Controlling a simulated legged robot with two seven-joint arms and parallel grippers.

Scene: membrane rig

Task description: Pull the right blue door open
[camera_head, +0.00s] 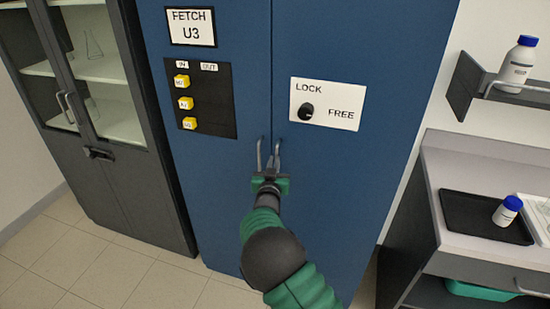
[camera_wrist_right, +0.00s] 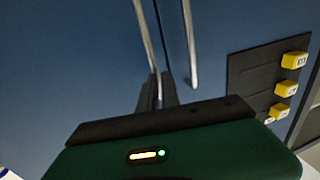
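The right blue door (camera_head: 345,190) of the tall blue cabinet stands closed, flush with the left blue door (camera_head: 215,170) along a thin seam. Each door has a vertical metal bar handle beside the seam. My right gripper (camera_head: 271,172) is at the lower part of the right door's handle (camera_head: 277,152). In the right wrist view this handle (camera_wrist_right: 146,35) runs down between the dark fingers (camera_wrist_right: 157,92), which look closed on it. The left door's handle (camera_head: 260,153) is free beside it and also shows in the wrist view (camera_wrist_right: 190,45). My left gripper is out of view.
A lock plate (camera_head: 341,104) with a black knob is on the right door. A button panel (camera_head: 206,99) is on the left door. A grey glass-door cabinet (camera_head: 95,110) stands left. A counter (camera_head: 445,175) with a tray (camera_head: 480,218) and bottle (camera_head: 508,211) stands right. Floor (camera_head: 130,265) is clear.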

